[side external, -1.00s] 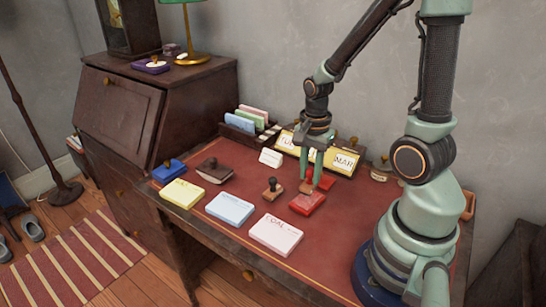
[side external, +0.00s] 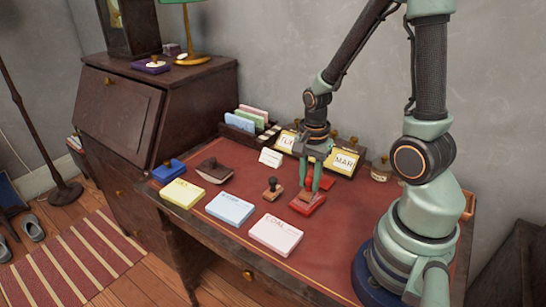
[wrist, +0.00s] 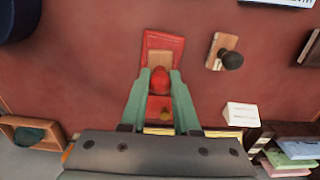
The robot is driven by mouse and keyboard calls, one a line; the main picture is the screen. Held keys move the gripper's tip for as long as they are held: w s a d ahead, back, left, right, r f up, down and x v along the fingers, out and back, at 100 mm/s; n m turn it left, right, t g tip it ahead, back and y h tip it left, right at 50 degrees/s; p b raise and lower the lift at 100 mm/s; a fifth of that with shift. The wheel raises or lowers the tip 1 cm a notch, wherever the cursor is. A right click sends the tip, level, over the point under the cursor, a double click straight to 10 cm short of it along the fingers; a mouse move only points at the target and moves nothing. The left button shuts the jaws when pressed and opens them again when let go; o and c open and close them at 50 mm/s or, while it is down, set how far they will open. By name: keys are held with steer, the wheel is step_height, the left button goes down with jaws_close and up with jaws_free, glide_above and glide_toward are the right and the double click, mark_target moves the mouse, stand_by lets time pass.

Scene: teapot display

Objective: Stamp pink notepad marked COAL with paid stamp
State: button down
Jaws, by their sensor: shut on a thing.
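The pink notepad marked COAL (side external: 275,235) lies flat near the front edge of the desk. My gripper (side external: 312,187) is shut on the handle of a wooden-based stamp (side external: 301,201). In the wrist view the stamp's red knob (wrist: 159,78) sits between my green fingertips, with its square wooden base (wrist: 160,60) beyond it. The stamp is upright over the red ink pad (side external: 314,208) and appears to rest on it. The pad's red edge also shows around the base in the wrist view (wrist: 163,40). The stamp's underside and wording are hidden.
A second, dark-knobbed stamp (side external: 272,188) stands left of the ink pad. Blue (side external: 230,207) and yellow (side external: 183,193) notepads lie left of the pink one. A small white card (side external: 270,158) and day and month signs (side external: 345,162) stand behind. Bare desktop separates the ink pad and pink notepad.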

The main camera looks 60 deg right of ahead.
steer(key=shift+f, duration=0.6)
stand_by(1.4)
steer(key=shift+r, duration=0.15)
steer(key=shift+r, duration=3.4)
steer(key=shift+a, duration=0.1)
steer(key=a, duration=1.3)
steer(key=shift+w+a+f, duration=0.15)
steer(key=shift+f, duration=1.4)
steer(key=shift+w+a+f, duration=0.1)
steer(key=shift+w+f, duration=0.05)
steer(key=shift+f, duration=1.4)
steer(key=shift+f, duration=0.55)
